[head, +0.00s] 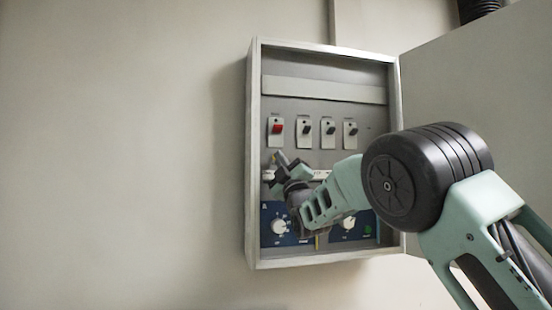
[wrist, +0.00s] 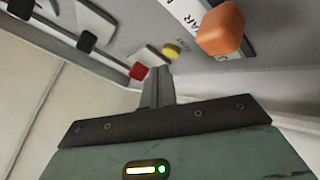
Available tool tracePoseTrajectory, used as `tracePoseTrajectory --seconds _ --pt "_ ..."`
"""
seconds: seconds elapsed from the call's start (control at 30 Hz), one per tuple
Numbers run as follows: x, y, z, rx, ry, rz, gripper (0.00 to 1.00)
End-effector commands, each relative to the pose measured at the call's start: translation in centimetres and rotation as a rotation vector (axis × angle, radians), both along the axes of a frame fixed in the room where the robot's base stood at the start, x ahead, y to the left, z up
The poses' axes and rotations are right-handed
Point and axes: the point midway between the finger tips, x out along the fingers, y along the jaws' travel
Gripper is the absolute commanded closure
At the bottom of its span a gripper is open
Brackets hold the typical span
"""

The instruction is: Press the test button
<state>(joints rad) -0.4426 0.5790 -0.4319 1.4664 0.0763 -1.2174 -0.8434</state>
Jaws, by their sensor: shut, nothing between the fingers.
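A small round yellow button (wrist: 171,50) sits on the panel in the wrist view, just beyond my fingertips. No readable label shows on it, so I cannot confirm it is the test button. My gripper (wrist: 160,70) is shut and empty, its fingers pointing at the panel close below the yellow button; I cannot tell whether they touch it. In the head view my gripper (head: 281,159) is inside the open cabinet (head: 254,150), below the red switch. My arm hides part of the panel's lower middle.
A red switch (head: 277,128) and three black switches (head: 328,127) form a row above. An orange knob (wrist: 220,28) stands out right of the yellow button. Below are white dials (head: 279,226) and a green button (head: 367,230). The cabinet door (head: 470,90) stands open at right.

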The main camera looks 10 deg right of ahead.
Motion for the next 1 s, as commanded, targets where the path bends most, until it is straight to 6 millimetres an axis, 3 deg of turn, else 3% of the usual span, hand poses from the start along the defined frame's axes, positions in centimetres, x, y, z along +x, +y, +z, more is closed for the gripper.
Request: tracePoseTrajectory --seconds 1.0 --pt "0.86 0.02 0.01 0.000 0.000 0.000 1.00"
